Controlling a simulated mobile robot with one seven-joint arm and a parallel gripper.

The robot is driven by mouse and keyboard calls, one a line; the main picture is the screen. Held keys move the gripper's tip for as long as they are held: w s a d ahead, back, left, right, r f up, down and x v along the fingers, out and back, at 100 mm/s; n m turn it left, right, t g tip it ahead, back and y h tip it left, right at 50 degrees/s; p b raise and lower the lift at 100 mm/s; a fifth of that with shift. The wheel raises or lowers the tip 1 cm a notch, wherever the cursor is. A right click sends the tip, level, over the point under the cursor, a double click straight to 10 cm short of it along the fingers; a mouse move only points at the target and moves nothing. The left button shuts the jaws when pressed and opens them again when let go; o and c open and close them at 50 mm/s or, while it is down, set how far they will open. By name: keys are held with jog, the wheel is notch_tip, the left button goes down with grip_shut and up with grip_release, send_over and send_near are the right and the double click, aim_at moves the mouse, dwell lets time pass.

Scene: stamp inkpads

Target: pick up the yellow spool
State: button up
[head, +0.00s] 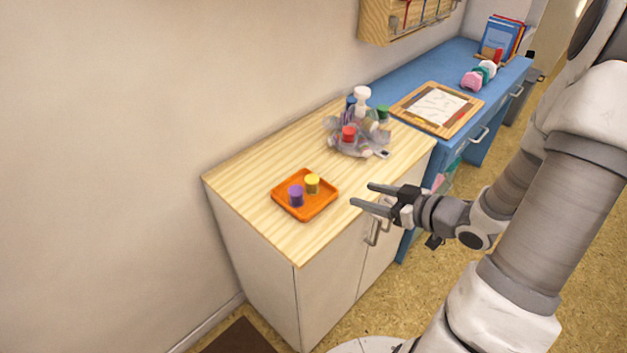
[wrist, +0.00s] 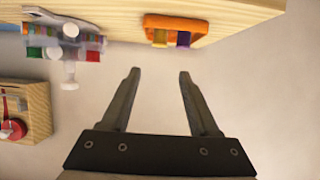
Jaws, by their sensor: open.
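The yellow spool (head: 312,183) stands on an orange tray (head: 305,214) on the pale wooden cabinet top. In the wrist view the yellow spool (wrist: 159,39) shows at the edge of the orange tray (wrist: 176,21). A purple spool (head: 296,195) stands beside it on the same tray, to the left and nearer the front. My gripper (head: 361,195) is open and empty, to the right of the tray and apart from it. In the wrist view my gripper's fingers (wrist: 158,73) are spread with nothing between them.
A grey carousel-like holder (head: 342,146) with red, green and blue items stands behind the tray. A blue desk (head: 404,72) adjoins the cabinet, with a wood-framed board (head: 409,112) on it. The cabinet top (head: 250,190) left of the tray is clear. A wall rises behind.

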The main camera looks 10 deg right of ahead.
jog(key=b, duration=0.3)
send_near(314, 180)
jog(key=x, duration=0.3)
jog(key=shift+a+f, duration=0.15)
jog(key=shift+b+x, duration=0.55)
jog(key=shift+x, duration=2.5)
jog(key=shift+w, duration=0.1)
grip_shut()
